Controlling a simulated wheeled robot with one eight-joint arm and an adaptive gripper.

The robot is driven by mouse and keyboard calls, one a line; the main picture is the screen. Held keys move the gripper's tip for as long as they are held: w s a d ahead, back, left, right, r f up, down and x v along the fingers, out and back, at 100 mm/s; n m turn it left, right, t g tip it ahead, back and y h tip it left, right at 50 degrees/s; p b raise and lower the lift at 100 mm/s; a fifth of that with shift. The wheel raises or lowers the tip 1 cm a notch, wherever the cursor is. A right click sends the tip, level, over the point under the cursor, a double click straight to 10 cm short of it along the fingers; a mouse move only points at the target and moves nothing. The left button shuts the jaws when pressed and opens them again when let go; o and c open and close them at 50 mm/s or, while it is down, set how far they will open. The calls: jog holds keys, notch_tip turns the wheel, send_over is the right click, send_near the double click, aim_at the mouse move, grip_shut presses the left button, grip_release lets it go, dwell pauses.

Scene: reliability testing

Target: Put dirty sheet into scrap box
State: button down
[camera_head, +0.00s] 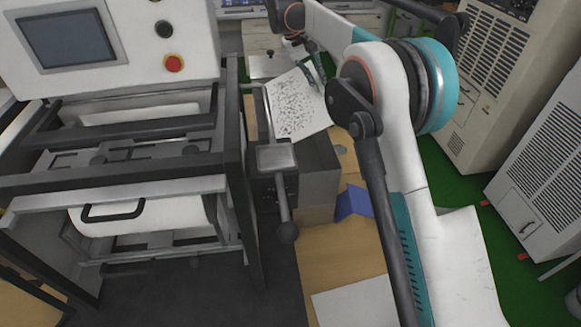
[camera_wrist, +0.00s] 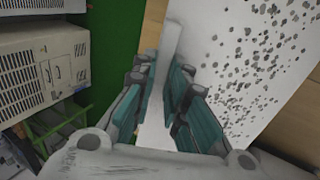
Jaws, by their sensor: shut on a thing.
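The dirty sheet (camera_head: 297,105) is white with many dark specks. It hangs tilted beside the machine in the head view and fills the right side of the wrist view (camera_wrist: 250,65). My gripper (camera_head: 316,72) is shut on the sheet's edge near its upper right corner and holds it up. In the wrist view my gripper (camera_wrist: 166,88) shows teal fingers close together with white sheet between them. I cannot pick out the scrap box with certainty.
A machine with a screen (camera_head: 66,38) and a red button (camera_head: 173,64) stands on the left. Its lever (camera_head: 284,205) sticks out near the sheet. A blue item (camera_head: 355,204) and a plain white sheet (camera_head: 355,303) lie on the wooden surface. Cabinets (camera_head: 487,75) stand on the right.

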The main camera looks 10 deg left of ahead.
notch_tip(320, 180, down, 23)
jog(key=b, duration=0.5)
jog(key=shift+r, duration=0.2)
jog(key=shift+f, duration=0.1)
jog(key=c, duration=1.9)
grip_release()
jog(key=w+p+v, duration=0.1)
jog(key=v, duration=0.6)
jog(key=shift+s+a+r+p, duration=0.2)
jog(key=shift+s+r+p, duration=0.2)
jog(key=shift+s, duration=0.15)
